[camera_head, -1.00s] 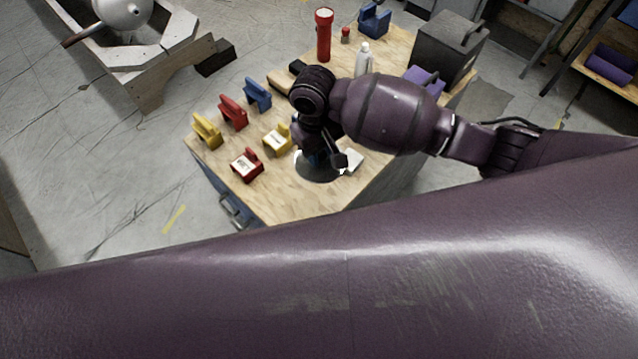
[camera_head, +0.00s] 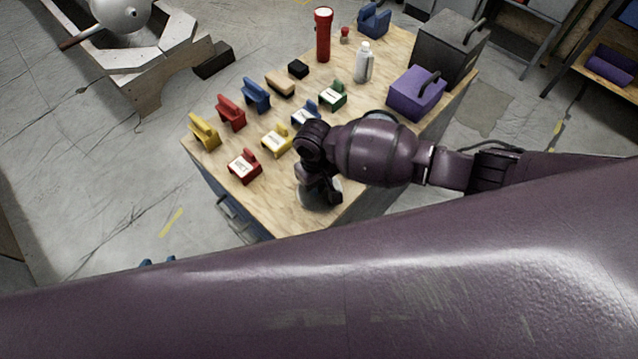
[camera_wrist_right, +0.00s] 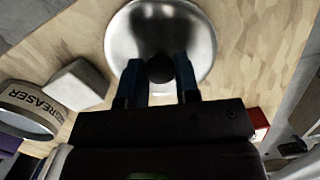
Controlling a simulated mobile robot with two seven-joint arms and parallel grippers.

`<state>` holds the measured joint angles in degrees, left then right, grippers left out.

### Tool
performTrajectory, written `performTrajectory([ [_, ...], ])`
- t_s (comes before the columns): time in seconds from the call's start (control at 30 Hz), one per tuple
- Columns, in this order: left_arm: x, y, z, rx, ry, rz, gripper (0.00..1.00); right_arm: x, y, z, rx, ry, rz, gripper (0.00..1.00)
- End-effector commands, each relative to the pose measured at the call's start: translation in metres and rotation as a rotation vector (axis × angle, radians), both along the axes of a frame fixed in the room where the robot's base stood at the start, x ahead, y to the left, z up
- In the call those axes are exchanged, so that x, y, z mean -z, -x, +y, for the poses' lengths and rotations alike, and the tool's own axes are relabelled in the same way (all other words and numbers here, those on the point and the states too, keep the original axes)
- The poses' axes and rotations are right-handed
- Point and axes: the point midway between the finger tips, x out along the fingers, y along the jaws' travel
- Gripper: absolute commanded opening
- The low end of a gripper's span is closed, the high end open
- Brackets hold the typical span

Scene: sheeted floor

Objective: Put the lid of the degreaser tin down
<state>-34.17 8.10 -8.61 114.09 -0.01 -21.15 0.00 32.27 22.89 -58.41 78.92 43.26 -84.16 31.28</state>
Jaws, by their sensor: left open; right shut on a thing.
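The lid (camera_wrist_right: 160,18) is a round, shiny silver disc with a black knob (camera_wrist_right: 160,68) at its middle. My right gripper (camera_wrist_right: 159,80) is shut on this knob, its blue fingers on either side. In the head view the lid (camera_head: 322,198) shows below my right gripper (camera_head: 320,180), over the table's near part. I cannot tell whether it touches the wood. The degreaser tin (camera_wrist_right: 28,112), labelled "EGREASER" in the part that shows, stands at left in the wrist view, apart from the lid. My left gripper (camera_head: 158,262) shows only blue fingertips past my arm, open.
A pale block (camera_wrist_right: 78,85) lies between tin and lid. Several coloured holders, such as the red one (camera_head: 243,167), stand left of the lid on the wooden table (camera_head: 285,212). A purple box (camera_head: 415,95), white bottle (camera_head: 364,64) and red torch (camera_head: 323,35) stand farther back.

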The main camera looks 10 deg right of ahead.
Motion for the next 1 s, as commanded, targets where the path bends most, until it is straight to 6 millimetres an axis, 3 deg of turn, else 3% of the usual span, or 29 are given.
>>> performTrajectory([
  [0.4, 0.004, 0.006, 0.001, -0.003, -0.001, 0.011, 0.43, 0.006, 0.0, 0.0, 0.0, -0.001, 0.0, 0.07],
  [0.43, 0.004, 0.006, 0.001, -0.003, -0.001, 0.012, 0.43, 0.006, 0.0, 0.0, 0.0, -0.001, 0.0, 0.33],
  [0.6, 0.004, 0.006, 0.001, -0.003, -0.001, 0.012, 0.43, 0.006, 0.0, 0.0, 0.0, 0.0, -0.001, 0.55],
  [0.87, 0.003, 0.004, 0.001, -0.002, -0.001, 0.009, 0.43, 0.005, 0.0, 0.0, -0.001, 0.0, -0.001, 0.55],
  [1.0, 0.0, 0.002, 0.001, -0.001, -0.002, 0.005, 0.43, -0.005, -0.002, 0.001, -0.001, -0.002, -0.002, 0.55],
])
